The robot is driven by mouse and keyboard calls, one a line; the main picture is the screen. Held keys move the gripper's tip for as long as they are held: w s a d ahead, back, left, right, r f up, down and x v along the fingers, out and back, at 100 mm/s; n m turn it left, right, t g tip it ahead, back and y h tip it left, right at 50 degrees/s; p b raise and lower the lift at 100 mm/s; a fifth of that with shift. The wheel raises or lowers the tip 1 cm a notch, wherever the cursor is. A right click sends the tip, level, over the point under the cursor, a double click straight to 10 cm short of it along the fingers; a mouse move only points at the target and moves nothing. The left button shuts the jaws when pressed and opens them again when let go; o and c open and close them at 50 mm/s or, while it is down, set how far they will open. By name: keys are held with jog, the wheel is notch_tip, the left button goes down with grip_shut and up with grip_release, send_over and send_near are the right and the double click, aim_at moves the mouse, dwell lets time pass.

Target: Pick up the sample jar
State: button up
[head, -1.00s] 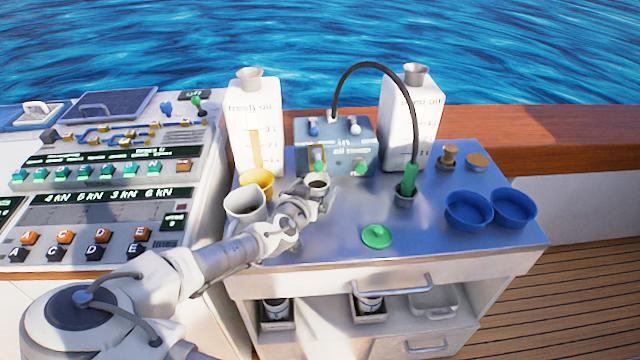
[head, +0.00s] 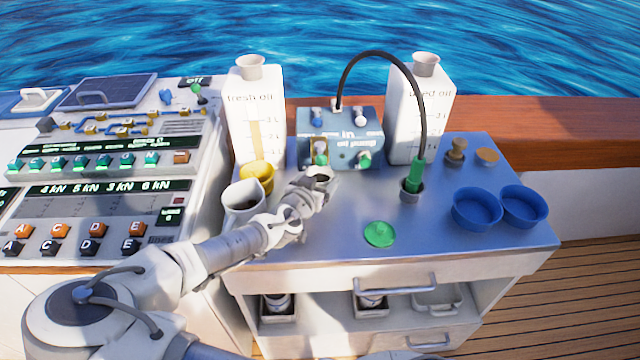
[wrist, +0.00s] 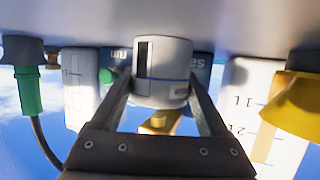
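The sample jar (wrist: 162,68) is a small white-grey cylinder with a dark vertical strip, standing on the bench top. The wrist view shows the scene upside down, so the jar hangs from the top there. My gripper (wrist: 160,82) has one finger on each side of the jar, very close to its wall. The fingers are spread, and I cannot make out a firm contact. In the head view my gripper (head: 325,178) is low over the bench and hides the jar.
A white jug (head: 243,198) and yellow funnel (head: 257,176) stand close left. The blue-grey machine (head: 340,135) is just behind. A green lid (head: 379,234), hose with green handle (head: 413,175) and blue bowls (head: 477,209) are to the right.

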jog(key=c, duration=1)
grip_shut()
jog(key=shift+w+r, duration=0.1)
jog(key=shift+r, duration=0.15)
